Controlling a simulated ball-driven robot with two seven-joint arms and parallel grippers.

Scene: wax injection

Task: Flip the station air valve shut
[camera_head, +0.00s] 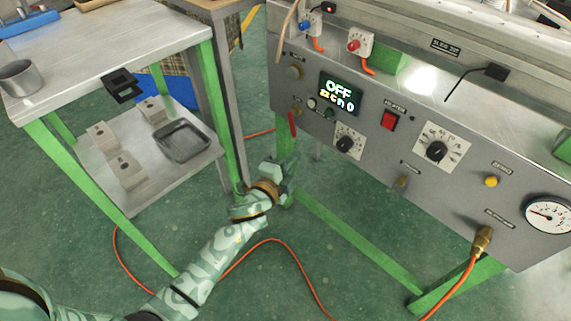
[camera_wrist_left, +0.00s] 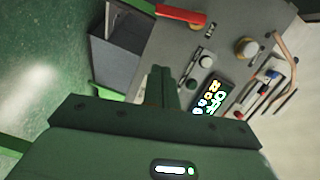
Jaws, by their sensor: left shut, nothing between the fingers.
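The air valve's red lever (camera_head: 292,124) is at the left end of the grey station panel (camera_head: 460,190), below a brass fitting, and points downward. In the left wrist view the red lever (camera_wrist_left: 180,14) is at the top, beyond the fingers and to one side of them. My left gripper (camera_head: 286,168) is just below the lever in the head view, apart from it. Its fingers (camera_wrist_left: 163,84) are shut together and empty in the left wrist view. My right gripper is in neither view.
The panel carries an OFF display (camera_head: 339,93), black knobs (camera_head: 437,151), a red switch (camera_head: 389,120) and a pressure gauge (camera_head: 548,216). A steel cart (camera_head: 100,60) stands on the left. An orange hose (camera_head: 285,249) lies on the open green floor.

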